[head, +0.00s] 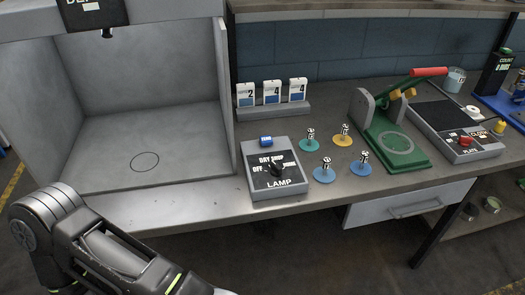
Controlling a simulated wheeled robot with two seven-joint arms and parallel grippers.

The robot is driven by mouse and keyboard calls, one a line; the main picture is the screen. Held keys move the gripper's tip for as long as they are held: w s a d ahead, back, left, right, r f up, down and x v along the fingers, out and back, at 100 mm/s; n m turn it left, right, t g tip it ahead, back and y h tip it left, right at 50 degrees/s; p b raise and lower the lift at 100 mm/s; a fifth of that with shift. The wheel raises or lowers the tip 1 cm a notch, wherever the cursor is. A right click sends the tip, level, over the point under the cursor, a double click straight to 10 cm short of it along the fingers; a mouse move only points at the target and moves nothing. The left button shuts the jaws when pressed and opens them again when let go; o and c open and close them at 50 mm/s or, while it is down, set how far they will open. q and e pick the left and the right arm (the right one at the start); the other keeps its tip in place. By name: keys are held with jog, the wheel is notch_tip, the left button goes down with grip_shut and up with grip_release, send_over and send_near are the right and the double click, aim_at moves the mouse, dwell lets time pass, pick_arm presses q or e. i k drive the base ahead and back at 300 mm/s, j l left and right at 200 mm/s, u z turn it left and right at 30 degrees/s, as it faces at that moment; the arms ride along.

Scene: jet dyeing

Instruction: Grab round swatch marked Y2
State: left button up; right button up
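Several round swatches with small upright tags stand on the grey bench in the head view. One is orange-yellow (343,139), one is teal (309,145), and two are blue, at the front left (324,174) and front right (361,170). The tag marks are too small to read, so I cannot tell which says Y2. My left arm comes in at the lower left, and its gripper is below the picture edge. My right gripper is not in view.
A lamp control box (274,178) with a knob stands left of the swatches. A green press (395,147) with a red-handled lever stands to their right. Number cards (272,92) stand behind. A grey open booth (150,110) fills the left. A plate box (456,130) is farther right.

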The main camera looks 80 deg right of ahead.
aim_at(360, 168)
jog(key=z, duration=4.8)
